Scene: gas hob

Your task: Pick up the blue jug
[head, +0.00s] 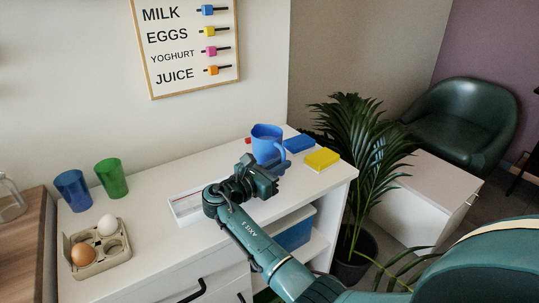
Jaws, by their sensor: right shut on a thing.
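The blue jug (266,133) stands upright near the right end of the white cabinet top in the head view. Its handle faces right and toward me. My right gripper (276,166) reaches in from the lower right and is shut on the jug at its lower handle side. The gripper hides the lower part of the jug, so I cannot tell whether its base touches the surface. My left gripper is not in view.
A blue box (299,143) and a yellow box (322,159) lie right of the jug. Blue (73,190) and green (111,178) cups and an egg tray (106,264) stand at the left. A plant (362,145) is beside the cabinet's right end.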

